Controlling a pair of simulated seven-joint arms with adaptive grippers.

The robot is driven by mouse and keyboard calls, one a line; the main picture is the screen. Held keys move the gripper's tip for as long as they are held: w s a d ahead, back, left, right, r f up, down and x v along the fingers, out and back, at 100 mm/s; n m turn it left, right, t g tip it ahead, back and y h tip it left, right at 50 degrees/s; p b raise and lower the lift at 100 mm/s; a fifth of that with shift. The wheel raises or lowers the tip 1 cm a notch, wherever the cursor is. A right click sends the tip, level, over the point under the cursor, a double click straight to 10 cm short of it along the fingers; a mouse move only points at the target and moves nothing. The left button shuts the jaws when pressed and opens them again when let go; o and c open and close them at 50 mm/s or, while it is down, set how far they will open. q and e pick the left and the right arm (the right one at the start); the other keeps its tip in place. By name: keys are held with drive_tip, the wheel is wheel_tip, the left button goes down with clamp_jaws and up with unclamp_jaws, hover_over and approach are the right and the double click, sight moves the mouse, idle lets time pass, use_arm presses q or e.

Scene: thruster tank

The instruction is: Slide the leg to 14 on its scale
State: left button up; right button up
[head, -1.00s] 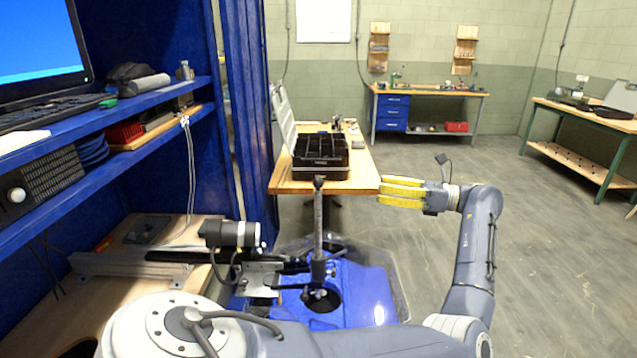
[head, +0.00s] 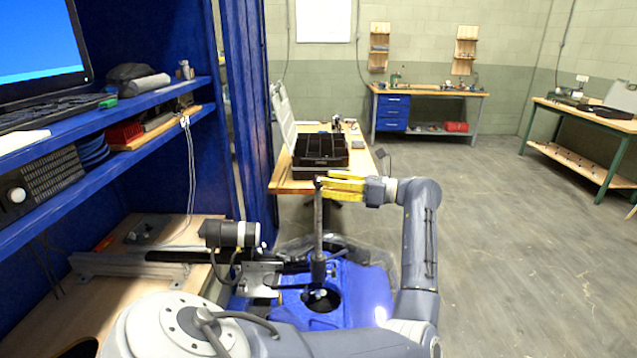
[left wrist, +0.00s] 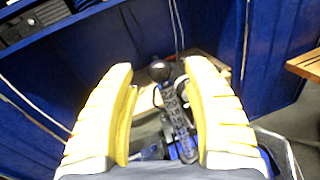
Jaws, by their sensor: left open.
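I cannot tell if the fingers touch the leg. My right gripper is not in view.
A grey cylindrical motor (head: 230,234) on a bracket (head: 262,278) sits left of the leg. A wooden table (head: 293,186) with a black organizer case (head: 320,160) stands behind. Blue shelving (head: 150,110) bounds the left. Open floor (head: 500,250) lies to the right.

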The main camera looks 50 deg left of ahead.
sight(318, 182)
use_arm(q)
drive_tip(key=shift+x, duration=1.55)
clamp_jaws()
